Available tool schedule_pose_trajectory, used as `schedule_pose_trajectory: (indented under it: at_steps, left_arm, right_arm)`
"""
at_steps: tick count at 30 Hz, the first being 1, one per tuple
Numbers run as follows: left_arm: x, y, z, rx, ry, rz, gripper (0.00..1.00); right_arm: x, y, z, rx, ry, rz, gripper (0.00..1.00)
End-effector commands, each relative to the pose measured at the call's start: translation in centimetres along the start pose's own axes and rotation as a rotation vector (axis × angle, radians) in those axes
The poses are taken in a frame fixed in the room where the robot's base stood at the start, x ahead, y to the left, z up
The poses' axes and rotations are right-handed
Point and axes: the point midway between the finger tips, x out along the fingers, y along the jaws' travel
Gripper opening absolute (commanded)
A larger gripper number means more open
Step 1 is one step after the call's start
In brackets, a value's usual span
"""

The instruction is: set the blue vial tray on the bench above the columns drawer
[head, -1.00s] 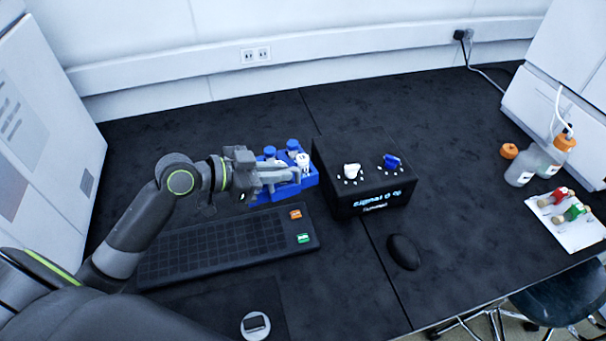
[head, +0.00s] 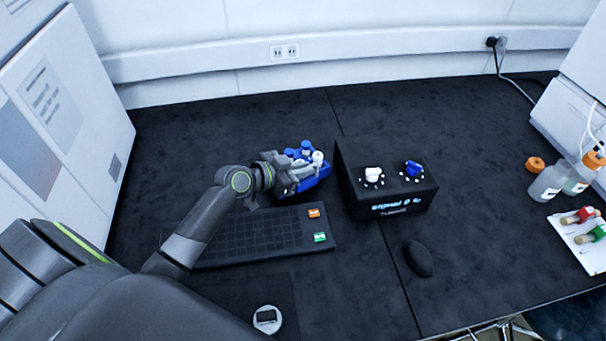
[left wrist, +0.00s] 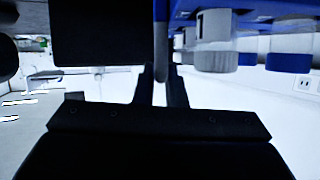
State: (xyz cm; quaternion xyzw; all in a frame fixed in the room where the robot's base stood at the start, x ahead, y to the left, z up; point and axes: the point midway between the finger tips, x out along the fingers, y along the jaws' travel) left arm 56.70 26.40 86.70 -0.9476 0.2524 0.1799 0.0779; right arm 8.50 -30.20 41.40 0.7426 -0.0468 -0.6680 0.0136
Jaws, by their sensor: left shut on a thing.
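The blue vial tray (head: 312,181) is near the middle of the black bench, left of the black signal box. It holds several vials, some with blue caps and one white-capped. My left gripper (head: 285,172) is shut on the tray from its left side. In the left wrist view, the inverted tray (left wrist: 275,8) shows at the top right, and a thin blue-grey part of it runs down between my fingers (left wrist: 161,80). I cannot tell whether the tray is clear of the bench. My right gripper is out of view. No columns drawer can be made out.
The signal box (head: 388,192) with white and blue knobs stands close right of the tray. A dark keypad (head: 250,235) lies in front, a mouse (head: 418,259) at front right. Bottles (head: 548,183) and a card with red and green fittings (head: 590,250) are far right. The bench behind is clear.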

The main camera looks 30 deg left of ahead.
Motion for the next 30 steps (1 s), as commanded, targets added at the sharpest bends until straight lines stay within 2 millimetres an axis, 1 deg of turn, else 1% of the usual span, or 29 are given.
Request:
schedule_pose_trajectory:
  at_steps: [1, 4, 11, 12, 16, 17, 26, 29, 30]
  left_arm:
    - [0.4, 0.1, 0.8, -0.003, 0.0, 0.001, 0.0]
    - [0.7, 0.1, 1.7, -0.001, 0.001, 0.0, 0.0]
    - [0.8, 0.1, 1.9, 0.001, 0.002, 0.0, 0.0]
    - [0.8, 0.2, 2.1, -0.002, -0.001, 0.001, 0.13]
    - [0.8, 0.2, 2.1, -0.001, -0.001, 0.001, 0.3]
    - [0.8, 0.2, 2.1, -0.001, -0.001, 0.001, 0.32]
    - [0.6, 0.1, 2.0, 0.0, -0.001, 0.0, 0.32]
    - [-0.3, 0.1, 2.0, 0.0, -0.002, 0.0, 0.32]
    - [-0.9, 0.1, 2.0, 0.002, -0.003, 0.0, 0.32]
  right_arm:
    - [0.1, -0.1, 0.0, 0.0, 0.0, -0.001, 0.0]
    - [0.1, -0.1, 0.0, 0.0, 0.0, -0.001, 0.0]
    - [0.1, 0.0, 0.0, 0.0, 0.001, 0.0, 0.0]
    - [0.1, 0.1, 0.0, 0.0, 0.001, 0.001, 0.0]
    - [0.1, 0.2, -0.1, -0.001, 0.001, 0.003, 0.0]
    - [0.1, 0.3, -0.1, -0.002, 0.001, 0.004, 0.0]
    - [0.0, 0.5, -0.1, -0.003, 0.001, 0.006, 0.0]
    - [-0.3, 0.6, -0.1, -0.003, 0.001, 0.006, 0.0]
    - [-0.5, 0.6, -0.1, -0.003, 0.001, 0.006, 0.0]
